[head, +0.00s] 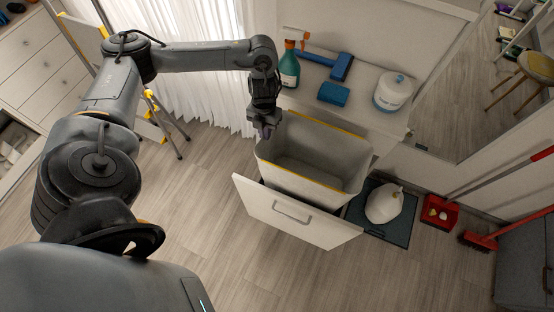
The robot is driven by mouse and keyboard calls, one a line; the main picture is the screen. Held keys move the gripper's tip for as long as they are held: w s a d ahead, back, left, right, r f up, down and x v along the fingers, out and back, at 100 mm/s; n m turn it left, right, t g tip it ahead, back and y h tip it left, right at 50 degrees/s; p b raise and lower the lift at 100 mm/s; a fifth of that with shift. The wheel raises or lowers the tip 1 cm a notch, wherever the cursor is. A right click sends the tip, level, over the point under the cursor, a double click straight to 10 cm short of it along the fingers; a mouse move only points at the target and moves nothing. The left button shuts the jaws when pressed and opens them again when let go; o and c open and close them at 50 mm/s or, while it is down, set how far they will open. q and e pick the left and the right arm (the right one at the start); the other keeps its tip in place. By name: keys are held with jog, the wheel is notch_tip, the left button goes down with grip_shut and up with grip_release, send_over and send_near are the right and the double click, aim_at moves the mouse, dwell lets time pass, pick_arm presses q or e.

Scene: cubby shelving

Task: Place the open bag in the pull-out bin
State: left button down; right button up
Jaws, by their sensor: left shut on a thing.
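The pull-out bin is drawn out from under the counter, with a white front panel (294,213) and a grey handle. A pale grey open bag (316,146), with yellow along parts of its rim, stands mouth up behind this panel. It appears to sit in the bin; how deep it sits, I cannot tell. My left gripper (264,131) is at the bag's back left corner, pointing down and shut on what looks like its rim. The fingertips are small and dark, so the exact contact is unclear. My right gripper is out of view.
The counter behind holds a green spray bottle (290,66), a blue brush (341,66), a blue sponge (333,94) and a white tub (394,93). A tied white bag (384,204) lies on a dark mat (399,229) at right. Floor at front left is clear.

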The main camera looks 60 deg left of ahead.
aim_at(267, 149)
pick_arm(q)
notch_tip(267, 149, down, 27)
jog(key=b, duration=1.2)
jog(key=shift+r, duration=0.2)
jog(key=shift+f+b, duration=0.15)
jog(key=shift+b, duration=0.25)
jog(key=c, duration=1.3)
grip_release()
jog(key=r+p, duration=0.1)
jog(key=r, duration=0.3)
jog(key=r+p, duration=0.2)
jog(key=r, duration=0.2)
jog(key=w+a+r+p, duration=0.1)
jog(key=r+p, duration=0.1)
jog(key=r, duration=0.2)
jog(key=shift+a+r, duration=0.1)
jog(key=shift+r, duration=0.05)
